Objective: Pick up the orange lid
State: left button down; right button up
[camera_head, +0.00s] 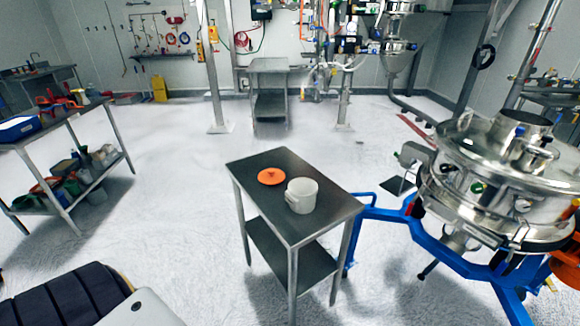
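The orange lid (271,177) lies flat on the dark top of a small metal table (263,158), with a small knob at its middle. A white pot (301,196) stands upright on the same table, just to the right of the lid and nearer to me, apart from it. Neither of my grippers shows in the head view. Nothing touches the lid.
A steel sifter (505,160) on a blue frame (385,214) stands close to the table's right side. A shelf table (60,128) with containers is at the left. The floor between them is clear. A stepped metal stand (270,66) is at the back.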

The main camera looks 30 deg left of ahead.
aim_at(272, 176)
jog(key=u, duration=1.25)
